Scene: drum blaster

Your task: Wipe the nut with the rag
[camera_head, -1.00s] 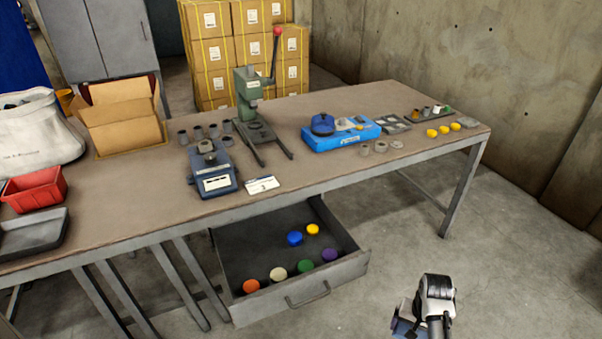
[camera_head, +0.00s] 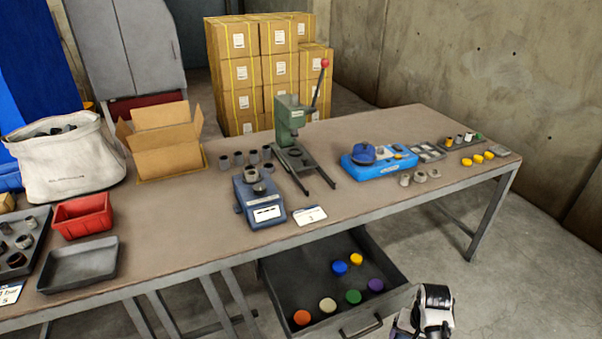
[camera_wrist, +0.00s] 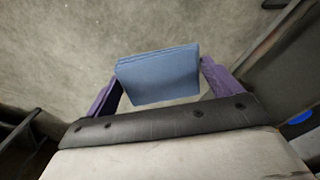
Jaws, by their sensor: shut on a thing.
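My gripper (camera_wrist: 160,75) is shut on a folded blue rag (camera_wrist: 158,88); its purple fingers are at the rag's two sides. The rag is over bare floor in the wrist view. In the head view my wrist is at the bottom right, in front of the drawer's corner, and the fingertips are not clear. A small grey metal piece (camera_head: 252,174) sits on top of a blue bench device (camera_head: 259,201) on the table. It may be the nut, but it is too small to be sure. My gripper is apart from it.
The table (camera_head: 190,240) has an open drawer (camera_head: 300,275) holding coloured caps. A green press (camera_head: 290,120), a blue box (camera_head: 380,170), a cardboard box (camera_head: 165,155), a red bin (camera_head: 82,216) and a grey tray (camera_head: 78,266) stand on it.

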